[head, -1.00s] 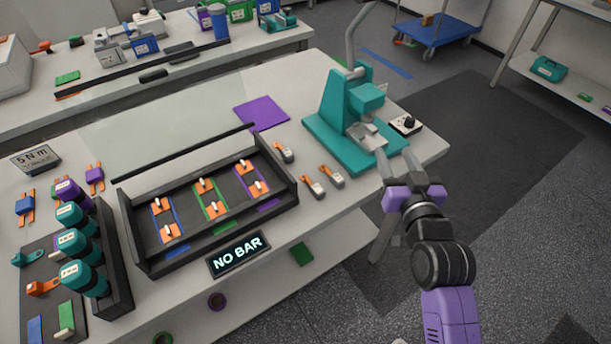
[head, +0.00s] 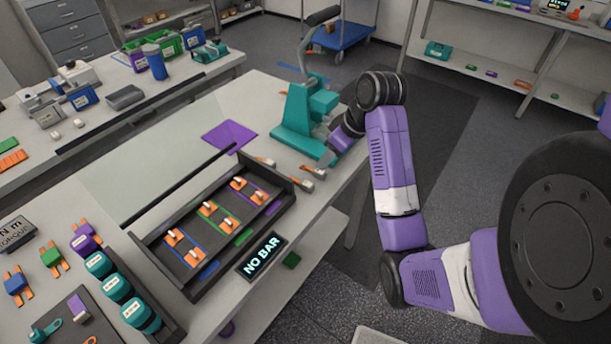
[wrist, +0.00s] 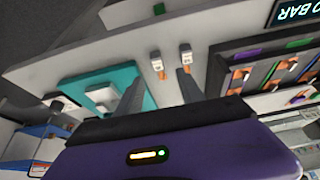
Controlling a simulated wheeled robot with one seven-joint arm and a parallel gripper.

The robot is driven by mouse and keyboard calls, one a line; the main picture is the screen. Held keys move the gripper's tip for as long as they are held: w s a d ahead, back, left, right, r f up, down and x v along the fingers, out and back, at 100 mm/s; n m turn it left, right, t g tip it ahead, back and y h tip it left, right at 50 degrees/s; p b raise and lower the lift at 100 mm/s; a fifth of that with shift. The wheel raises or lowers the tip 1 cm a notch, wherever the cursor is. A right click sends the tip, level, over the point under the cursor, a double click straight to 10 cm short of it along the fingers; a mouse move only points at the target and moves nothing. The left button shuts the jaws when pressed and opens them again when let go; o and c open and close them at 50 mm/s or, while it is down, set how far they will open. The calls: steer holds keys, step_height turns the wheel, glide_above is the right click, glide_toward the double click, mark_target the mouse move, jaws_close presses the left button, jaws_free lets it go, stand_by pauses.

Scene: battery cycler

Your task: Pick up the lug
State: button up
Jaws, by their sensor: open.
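Small grey-and-orange lugs lie on the white bench near the teal press (head: 295,140). One lug (head: 265,161) is left of the press, and others (head: 314,173) lie at its front, close to my gripper. In the wrist view two lugs show side by side, one (wrist: 157,66) between the finger lines and one (wrist: 186,58) beyond the right fingertip. My gripper (head: 331,156) is above the bench edge beside the press. Its fingers (wrist: 158,88) are apart with nothing between them. The fingers partly hide the area in front, and the height gap is hard to judge.
A black tray (head: 150,246) with orange-tipped bars stands left of the lugs, with a "NO BAR" sign (head: 263,256) at its front. A purple mat (head: 229,136) lies behind. The teal press base is close to my gripper.

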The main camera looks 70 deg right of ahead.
mark_target(320, 173)
steer(key=b+x, duration=0.2)
steer(key=b, duration=0.1)
steer(key=shift+a+f, duration=0.2)
steer(key=shift+f, duration=0.3)
steer(key=shift+w+d+f+b, duration=0.15)
steer(key=shift+d+f+b, duration=0.05)
steer(key=shift+f+b, duration=0.25)
steer(key=shift+d+x, duration=0.15)
steer(key=shift+x, duration=0.85)
steer(key=shift+d+x, duration=0.15)
steer(key=shift+x, duration=0.9)
jaws_close()
